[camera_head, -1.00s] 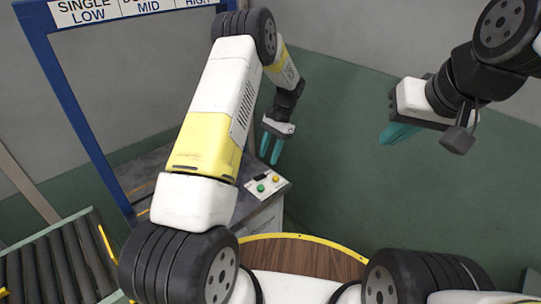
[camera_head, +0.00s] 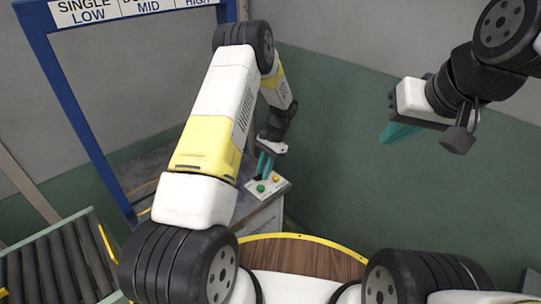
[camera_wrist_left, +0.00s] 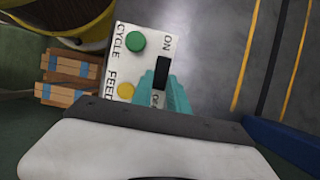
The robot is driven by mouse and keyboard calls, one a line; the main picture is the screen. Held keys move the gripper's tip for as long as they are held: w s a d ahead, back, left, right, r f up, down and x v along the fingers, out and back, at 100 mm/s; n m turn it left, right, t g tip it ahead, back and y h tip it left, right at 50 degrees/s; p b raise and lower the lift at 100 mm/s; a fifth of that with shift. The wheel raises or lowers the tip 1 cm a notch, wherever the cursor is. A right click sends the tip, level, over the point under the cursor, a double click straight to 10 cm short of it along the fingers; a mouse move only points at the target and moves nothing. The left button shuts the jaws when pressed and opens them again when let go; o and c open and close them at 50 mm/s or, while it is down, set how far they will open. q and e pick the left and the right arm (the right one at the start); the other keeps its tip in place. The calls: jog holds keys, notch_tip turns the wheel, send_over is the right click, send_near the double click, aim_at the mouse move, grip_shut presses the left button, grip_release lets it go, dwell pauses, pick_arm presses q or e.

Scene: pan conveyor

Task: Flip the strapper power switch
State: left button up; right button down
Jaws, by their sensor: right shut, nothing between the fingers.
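The control panel (camera_head: 281,187) is a small white plate on a grey cabinet, with a green button, a yellow button and a black power switch. My left gripper (camera_head: 263,176) points down at the panel. Its teal fingers (camera_wrist_left: 163,82) are apart, one on each side of the switch; contact cannot be told. My right gripper (camera_head: 384,138) is shut and empty, up at the right, far from the panel.
The green CYCLE button (camera_wrist_left: 136,41) and yellow FEED button (camera_wrist_left: 126,90) lie close beside the switch. A blue frame (camera_head: 80,110) stands left of the cabinet, and a roller conveyor (camera_head: 55,265) is at lower left. The green floor at right is clear.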

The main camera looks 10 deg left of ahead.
pick_arm(q)
grip_shut()
jog(key=shift+s+a+r+t+h, duration=0.25)
jog(key=shift+s+a+t+h, duration=0.05)
jog(key=shift+t+h, duration=0.45)
jog(key=shift+s+a+t+h, duration=0.1)
jog(key=shift+s+t+h, duration=0.15)
jog(key=shift+t+h, duration=0.7)
jog(key=o, duration=0.8)
grip_release()
jog(key=shift+r, duration=0.15)
